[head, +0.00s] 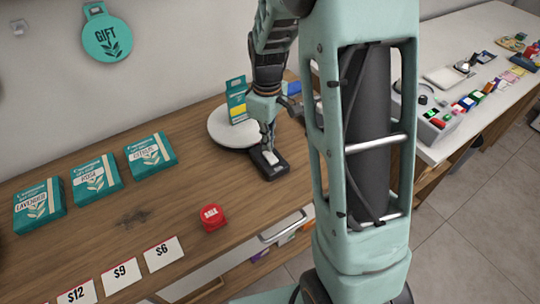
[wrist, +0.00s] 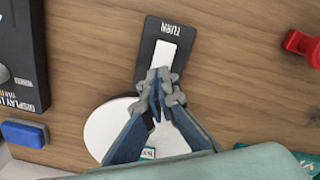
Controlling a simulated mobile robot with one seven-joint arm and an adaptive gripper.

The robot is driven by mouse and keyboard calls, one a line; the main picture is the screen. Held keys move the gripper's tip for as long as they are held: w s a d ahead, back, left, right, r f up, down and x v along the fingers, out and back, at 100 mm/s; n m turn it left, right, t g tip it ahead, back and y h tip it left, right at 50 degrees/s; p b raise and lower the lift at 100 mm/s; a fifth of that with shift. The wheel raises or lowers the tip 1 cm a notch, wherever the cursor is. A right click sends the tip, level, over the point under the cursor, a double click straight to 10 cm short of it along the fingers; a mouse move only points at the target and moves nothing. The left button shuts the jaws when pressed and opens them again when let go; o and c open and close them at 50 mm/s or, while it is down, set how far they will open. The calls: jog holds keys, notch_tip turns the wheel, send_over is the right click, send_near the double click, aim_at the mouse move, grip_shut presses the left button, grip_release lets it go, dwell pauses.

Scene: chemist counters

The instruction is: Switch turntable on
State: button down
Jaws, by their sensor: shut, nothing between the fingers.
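The turntable is a round white disc (head: 222,127) on the wooden counter. A teal and yellow box (head: 237,100) stands on it. In front of it lies a black switch plate (head: 274,172) with a white rocker (head: 270,157). In the wrist view the plate (wrist: 148,56) reads "TURN" and its white rocker (wrist: 163,51) shows above the fingertips. The disc (wrist: 98,135) lies partly behind my fingers. My gripper (head: 268,146) is shut and empty, with its tips over the near end of the rocker in the wrist view (wrist: 159,88). I cannot tell whether they touch it.
A red SALE button (head: 211,217) stands at the front of the counter. Teal boxes (head: 151,154) lie to the left, with price cards (head: 163,252) along the edge. In the wrist view a dark box (wrist: 24,60) and blue block (wrist: 24,133) sit beside the switch.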

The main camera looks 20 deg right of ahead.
aim_at(268, 153)
jog(key=shift+f+b, duration=0.8)
jog(key=shift+f, duration=0.3)
dwell(0.3)
jog(key=shift+r+p, duration=2.55)
jog(key=shift+r, duration=1)
